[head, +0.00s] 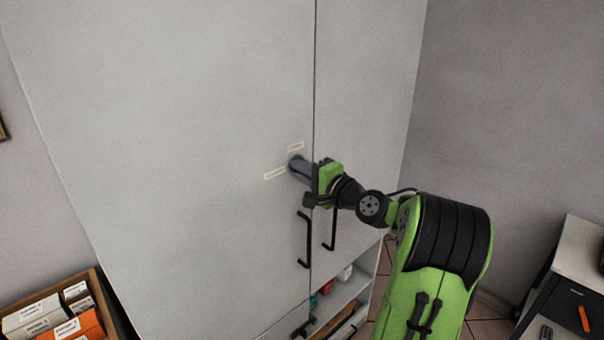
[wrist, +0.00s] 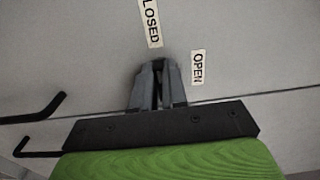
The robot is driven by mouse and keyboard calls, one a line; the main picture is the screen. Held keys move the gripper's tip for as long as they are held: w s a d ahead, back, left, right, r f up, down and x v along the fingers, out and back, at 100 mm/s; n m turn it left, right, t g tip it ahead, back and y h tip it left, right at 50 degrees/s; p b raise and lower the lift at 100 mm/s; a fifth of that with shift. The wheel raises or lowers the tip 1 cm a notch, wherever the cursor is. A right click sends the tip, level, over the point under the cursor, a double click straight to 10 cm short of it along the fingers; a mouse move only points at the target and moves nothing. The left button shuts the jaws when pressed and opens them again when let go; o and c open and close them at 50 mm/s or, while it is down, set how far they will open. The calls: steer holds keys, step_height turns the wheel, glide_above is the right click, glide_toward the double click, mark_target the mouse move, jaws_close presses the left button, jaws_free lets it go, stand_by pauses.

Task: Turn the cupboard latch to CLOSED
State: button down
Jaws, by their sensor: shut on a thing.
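The cupboard latch (head: 293,160) is on the left cupboard door and is almost wholly hidden by my gripper's fingers. My gripper (head: 298,168) is shut on it, its grey fingers reaching to the door face. The fingers (wrist: 158,84) also show in the wrist view, close together with a dark sliver between them. The CLOSED label (wrist: 151,22) is ahead of the fingertips and the OPEN label (wrist: 198,67) is to their right. In the head view the CLOSED label (head: 274,174) is left of the fingers and the OPEN label (head: 296,147) above. I cannot tell the latch's angle.
Two black door handles (head: 303,240) and (head: 331,229) hang just below my gripper, on either side of the door seam. An open shelf (head: 345,295) is below. A box of cartons (head: 60,311) stands at lower left. A drawer unit (head: 570,280) stands at right.

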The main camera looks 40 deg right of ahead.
stand_by(0.3)
steer(key=c, duration=1.2)
jaws_free()
steer(key=shift+o, duration=0.2)
steer(key=s+b, duration=0.1)
steer(key=s, duration=1.4)
steer(key=shift+s+d, duration=0.2)
steer(key=shift+s, duration=0.15)
